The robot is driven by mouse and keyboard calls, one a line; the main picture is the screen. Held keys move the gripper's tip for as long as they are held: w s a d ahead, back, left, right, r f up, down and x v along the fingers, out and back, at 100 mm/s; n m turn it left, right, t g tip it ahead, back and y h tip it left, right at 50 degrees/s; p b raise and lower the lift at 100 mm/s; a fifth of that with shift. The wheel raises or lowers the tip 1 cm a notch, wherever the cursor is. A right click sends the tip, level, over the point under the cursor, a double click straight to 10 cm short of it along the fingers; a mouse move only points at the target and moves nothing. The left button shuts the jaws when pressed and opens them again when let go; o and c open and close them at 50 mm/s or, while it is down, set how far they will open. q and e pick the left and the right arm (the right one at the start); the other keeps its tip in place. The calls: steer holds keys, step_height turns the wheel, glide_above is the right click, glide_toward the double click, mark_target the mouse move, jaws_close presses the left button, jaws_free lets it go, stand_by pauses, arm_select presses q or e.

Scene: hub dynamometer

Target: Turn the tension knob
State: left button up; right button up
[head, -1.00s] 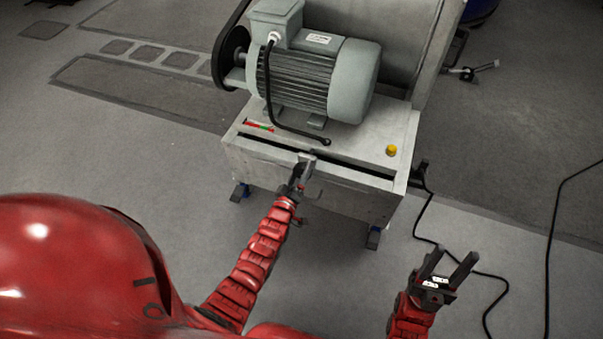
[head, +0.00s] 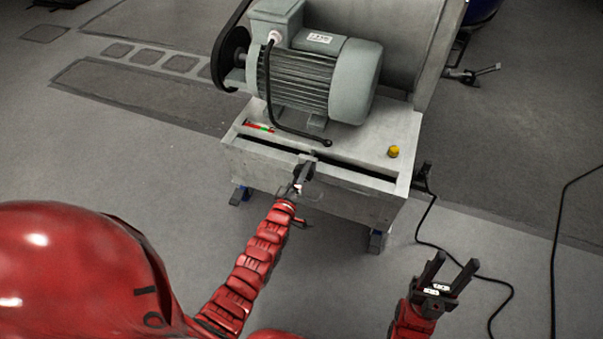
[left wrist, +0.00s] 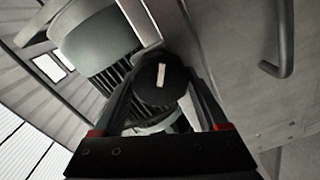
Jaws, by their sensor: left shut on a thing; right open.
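The tension knob (left wrist: 152,92) is round and black with a white mark on its face, seen close up in the left wrist view. The mark stands nearly upright in that picture. My left gripper (head: 304,172) is at the front panel of the grey machine base (head: 250,166). In the left wrist view its two fingers lie on either side of the knob, shut on it. In the head view the knob is hidden or too small to make out behind the gripper. My right gripper (head: 450,270) is open and empty, right of the machine above the floor.
A grey motor (head: 318,75) stands on the base, with a black cable (head: 268,105) running down to its top. A yellow button (head: 393,151) and a small red-green gauge (head: 260,126) are on the top plate. Black cables lie on the floor at right.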

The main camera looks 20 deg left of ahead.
arm_select(q)
steer(key=o, duration=1.3)
steer(key=s+p, duration=0.1)
steer(key=s, duration=0.4)
steer(key=s+p, duration=0.1)
steer(key=s, duration=0.5)
steer(key=s+p, duration=0.1)
steer(key=s, duration=0.5)
steer(key=shift+s+a+p, duration=0.25)
steer(key=shift+a+p, duration=0.05)
